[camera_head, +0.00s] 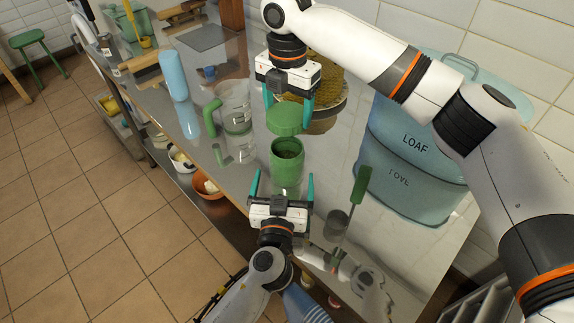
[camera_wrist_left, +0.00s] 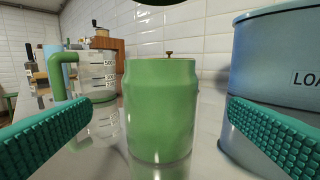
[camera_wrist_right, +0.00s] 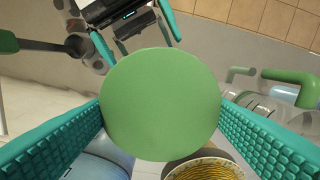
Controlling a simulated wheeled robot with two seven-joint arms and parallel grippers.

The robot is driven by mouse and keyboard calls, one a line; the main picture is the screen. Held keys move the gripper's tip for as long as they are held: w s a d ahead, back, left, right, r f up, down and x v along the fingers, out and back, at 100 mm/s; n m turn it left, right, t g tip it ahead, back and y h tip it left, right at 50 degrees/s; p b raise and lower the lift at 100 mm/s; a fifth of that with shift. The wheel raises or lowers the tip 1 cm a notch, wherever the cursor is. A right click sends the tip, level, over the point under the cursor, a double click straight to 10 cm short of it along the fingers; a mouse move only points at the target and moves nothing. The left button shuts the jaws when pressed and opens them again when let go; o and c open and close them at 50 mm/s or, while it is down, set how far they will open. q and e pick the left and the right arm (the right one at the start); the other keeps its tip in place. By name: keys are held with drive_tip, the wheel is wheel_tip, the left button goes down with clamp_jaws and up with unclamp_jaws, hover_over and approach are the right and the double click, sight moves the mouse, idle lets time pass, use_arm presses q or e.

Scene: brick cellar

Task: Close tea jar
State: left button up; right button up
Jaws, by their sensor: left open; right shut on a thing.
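The green tea jar (camera_head: 287,165) stands upright and open on the shiny counter; its dark inside shows in the head view. It also fills the middle of the left wrist view (camera_wrist_left: 160,110). My right gripper (camera_head: 289,106) is shut on the round green lid (camera_head: 288,119) and holds it above and slightly behind the jar, apart from it. The lid fills the middle of the right wrist view (camera_wrist_right: 160,104). My left gripper (camera_head: 281,186) is open, low in front of the jar, with its fingers spread to either side and not touching it.
A green-handled scoop (camera_head: 361,186) and a large blue bread bin (camera_head: 410,160) are on the right. The counter's front edge is near.

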sight(289, 147)
use_arm(q)
drive_tip(key=w, duration=0.7)
drive_tip(key=shift+w+d, duration=0.2)
drive_tip(key=shift+d, duration=0.2)
drive_tip(key=c, duration=1.5)
use_arm(e)
drive_tip(key=shift+f, duration=2.45)
